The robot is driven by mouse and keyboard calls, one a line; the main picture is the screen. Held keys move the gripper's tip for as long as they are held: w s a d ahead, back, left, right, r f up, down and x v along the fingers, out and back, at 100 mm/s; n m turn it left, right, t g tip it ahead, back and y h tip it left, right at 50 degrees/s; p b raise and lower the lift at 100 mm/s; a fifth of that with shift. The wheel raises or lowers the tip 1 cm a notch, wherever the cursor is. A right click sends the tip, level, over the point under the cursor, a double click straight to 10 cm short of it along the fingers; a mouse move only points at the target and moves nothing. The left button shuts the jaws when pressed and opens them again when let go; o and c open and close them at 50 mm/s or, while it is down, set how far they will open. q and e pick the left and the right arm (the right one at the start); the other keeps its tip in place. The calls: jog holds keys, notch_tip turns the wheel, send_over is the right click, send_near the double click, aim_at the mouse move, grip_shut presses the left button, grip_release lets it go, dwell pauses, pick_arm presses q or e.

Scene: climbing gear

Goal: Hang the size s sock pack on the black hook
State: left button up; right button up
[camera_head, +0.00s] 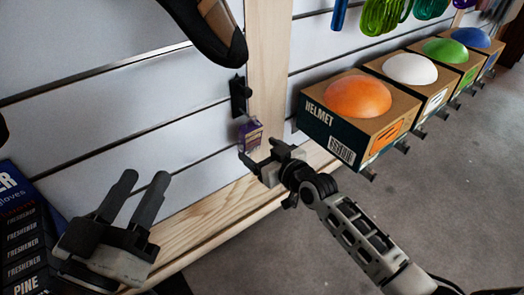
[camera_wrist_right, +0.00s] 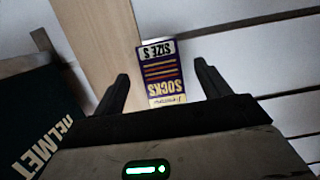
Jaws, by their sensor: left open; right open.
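The size s sock pack (camera_head: 250,136) is small and purple. In the right wrist view it (camera_wrist_right: 163,75) shows its "SIZE S SOCKS" label, upside down, between and beyond the fingertips. The black hook (camera_head: 239,97) is on the wall beside a wooden post, just above the pack. The pack seems to hang from it, but the joint is too small to make out. My right gripper (camera_head: 262,157) is open just below the pack, its fingers apart from the pack's sides. My left gripper (camera_head: 145,178) is open and empty at lower left.
Helmet boxes with an orange helmet (camera_head: 357,97), white, green and blue ones stand on the right, near my right arm. A dark shoe (camera_head: 215,30) hangs above the hook. Dark freshener boxes (camera_head: 28,240) stand at lower left. The grey floor (camera_head: 450,190) is clear.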

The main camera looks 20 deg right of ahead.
jog(key=shift+s+d+r, duration=0.1)
jog(key=shift+s, duration=0.2)
pick_arm(q)
jog(key=f+g+p, duration=0.1)
jog(key=p, duration=0.1)
jog(key=s+f+g+y+p, duration=0.1)
jog(key=f+p, duration=0.1)
jog(key=s+f+g+y+p, duration=0.1)
jog(key=p, duration=0.1)
jog(key=shift+a+f+n+g, duration=0.1)
jog(key=shift+f+n+g, duration=0.2)
jog(key=shift+f+n, duration=0.1)
pick_arm(e)
jog(key=v, duration=1.5)
jog(key=shift+s, duration=0.15)
